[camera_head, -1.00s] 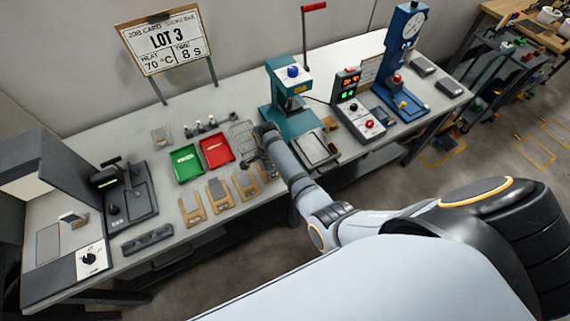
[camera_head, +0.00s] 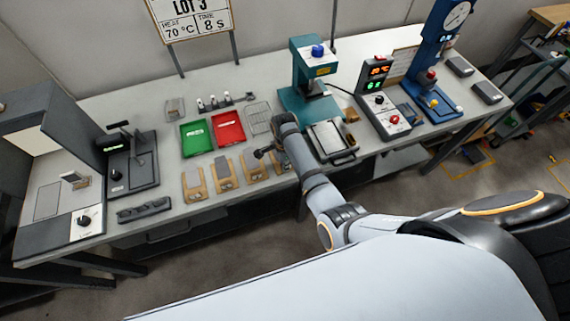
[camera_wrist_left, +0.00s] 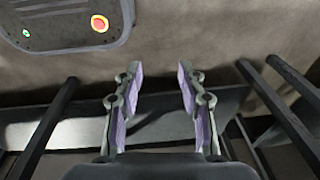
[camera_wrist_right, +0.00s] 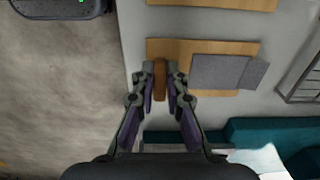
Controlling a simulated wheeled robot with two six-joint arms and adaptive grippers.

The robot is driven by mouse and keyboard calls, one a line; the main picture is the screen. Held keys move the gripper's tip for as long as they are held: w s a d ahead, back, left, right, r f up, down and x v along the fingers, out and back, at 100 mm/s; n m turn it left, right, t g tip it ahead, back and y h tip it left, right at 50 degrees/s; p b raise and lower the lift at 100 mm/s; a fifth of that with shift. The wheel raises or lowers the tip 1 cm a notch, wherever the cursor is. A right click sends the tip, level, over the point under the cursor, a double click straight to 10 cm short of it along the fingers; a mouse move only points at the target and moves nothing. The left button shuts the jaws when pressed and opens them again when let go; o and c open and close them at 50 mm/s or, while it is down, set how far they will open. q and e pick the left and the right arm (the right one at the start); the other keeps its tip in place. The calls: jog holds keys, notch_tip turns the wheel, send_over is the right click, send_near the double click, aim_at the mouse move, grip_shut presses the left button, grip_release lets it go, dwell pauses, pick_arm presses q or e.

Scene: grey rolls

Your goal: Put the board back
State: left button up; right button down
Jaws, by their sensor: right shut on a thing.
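Several wooden boards with grey pads lie in a row near the bench's front edge in the head view, among them the left one (camera_head: 194,184), a middle one (camera_head: 224,173) and another (camera_head: 252,166). My right gripper (camera_head: 262,153) is over the right end of this row, and its arm hides part of that end. In the right wrist view my right gripper (camera_wrist_right: 160,80) is shut on the brown block at one end of a board (camera_wrist_right: 182,46) with a grey pad. This board appears flat, close to the bench top. My left gripper (camera_wrist_left: 159,78) is open and empty, away from the bench.
A green tray (camera_head: 196,138), a red tray (camera_head: 229,128) and a wire rack (camera_head: 259,117) stand behind the boards. A teal press (camera_head: 310,85) is right of my right gripper. A black device (camera_head: 132,165) and a dark holder (camera_head: 144,210) are at left.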

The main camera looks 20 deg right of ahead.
jog(key=c, duration=1.6)
grip_release()
jog(key=shift+f, duration=0.15)
jog(key=shift+o, duration=1.1)
jog(key=shift+r, duration=0.25)
notch_tip(320, 180, up, 10)
jog(key=p, duration=1)
jog(key=shift+f, duration=0.15)
pick_arm(q)
notch_tip(320, 180, up, 9)
jog(key=s+a, duration=0.1)
jog(key=shift+r+b, duration=0.15)
jog(key=shift+b, duration=0.15)
pick_arm(e)
jog(key=shift+r, duration=1.05)
pick_arm(q)
jog(key=shift+s, duration=0.1)
